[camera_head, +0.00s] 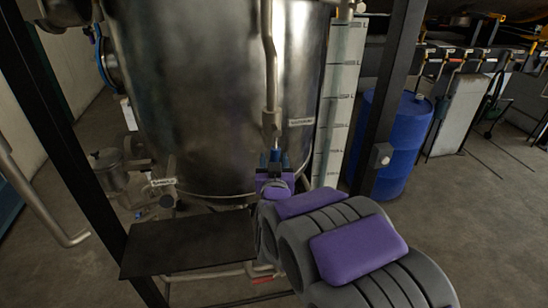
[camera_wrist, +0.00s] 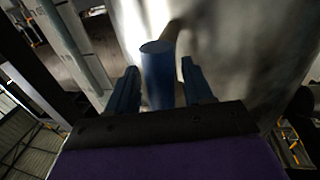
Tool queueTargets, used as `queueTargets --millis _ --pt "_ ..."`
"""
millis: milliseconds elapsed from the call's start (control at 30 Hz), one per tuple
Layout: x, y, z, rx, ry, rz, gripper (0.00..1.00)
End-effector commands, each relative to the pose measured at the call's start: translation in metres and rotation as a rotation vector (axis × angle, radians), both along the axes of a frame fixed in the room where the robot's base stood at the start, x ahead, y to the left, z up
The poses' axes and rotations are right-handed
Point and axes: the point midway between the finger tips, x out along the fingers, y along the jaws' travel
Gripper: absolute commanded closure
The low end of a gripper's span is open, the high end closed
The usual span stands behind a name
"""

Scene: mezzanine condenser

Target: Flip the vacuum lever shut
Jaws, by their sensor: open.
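A blue cylindrical handle (camera_wrist: 158,72), which looks like the vacuum lever's grip, stands between my gripper's two dark blue fingers (camera_wrist: 160,82) in the wrist view. The fingers are apart on either side of it, with a visible gap at least on the right. In the head view my gripper (camera_head: 275,162) is at the front of the steel tank, just below a valve (camera_head: 271,124) on a vertical pipe. A small blue part shows there, but my wrist and gripper hide most of the lever. I cannot tell the lever's full angle.
The large steel tank (camera_head: 200,90) stands close behind the gripper. A dark flat plate (camera_head: 185,245) lies lower left. Dark frame posts (camera_head: 385,90) stand on both sides. A blue drum (camera_head: 400,140) is at right, with open floor (camera_head: 475,215) before it.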

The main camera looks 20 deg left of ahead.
Motion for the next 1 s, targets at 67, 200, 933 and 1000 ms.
queueTargets --millis 67,200,933,1000 --pt "0.0003 -0.0025 0.0009 0.002 0.0 -0.002 0.49" --pt "0.0012 0.0013 -0.0008 -0.002 0.0 -0.002 0.53" --pt "0.0012 0.0043 -0.0028 -0.006 0.002 -0.002 1.0" --pt "0.0008 0.0042 -0.0027 -0.005 0.002 -0.002 1.0"
